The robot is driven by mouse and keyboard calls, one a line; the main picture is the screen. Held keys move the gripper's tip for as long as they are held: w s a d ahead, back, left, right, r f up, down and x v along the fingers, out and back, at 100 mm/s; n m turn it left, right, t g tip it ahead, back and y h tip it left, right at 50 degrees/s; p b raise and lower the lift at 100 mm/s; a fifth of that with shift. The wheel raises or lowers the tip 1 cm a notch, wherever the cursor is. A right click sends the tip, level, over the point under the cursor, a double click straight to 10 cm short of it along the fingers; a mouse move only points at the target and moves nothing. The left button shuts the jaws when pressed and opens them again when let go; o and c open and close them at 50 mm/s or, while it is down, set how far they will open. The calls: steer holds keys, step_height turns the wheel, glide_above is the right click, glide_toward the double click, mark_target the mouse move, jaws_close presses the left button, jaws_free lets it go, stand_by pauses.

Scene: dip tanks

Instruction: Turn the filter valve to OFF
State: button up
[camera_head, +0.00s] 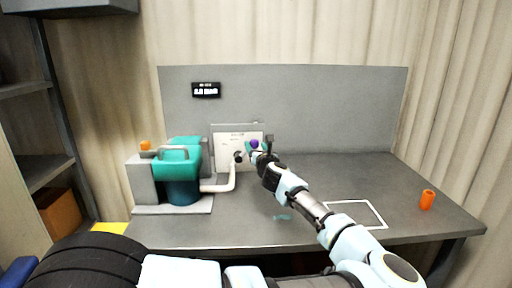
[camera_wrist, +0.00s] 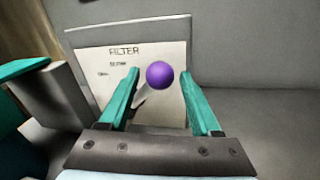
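The filter valve's purple round knob (camera_wrist: 160,75) shows between my gripper's two teal fingers in the wrist view, in front of a white panel (camera_wrist: 90,58) labelled FILTER. A dark lever part shows just left of and below the knob. In the head view the purple knob (camera_head: 254,144) is at the end of my arm, in front of the right part of the white panel. My gripper (camera_wrist: 160,72) is open, with gaps between the knob and both fingers. The small print on the panel is too blurred to read.
A teal and grey pump unit (camera_head: 180,160) with a white pipe (camera_head: 230,182) stands left of the panel. A dark display (camera_head: 206,90) hangs on the grey back wall. The bench's right side is mostly clear.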

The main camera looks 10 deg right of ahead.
jaws_close()
stand_by(1.1)
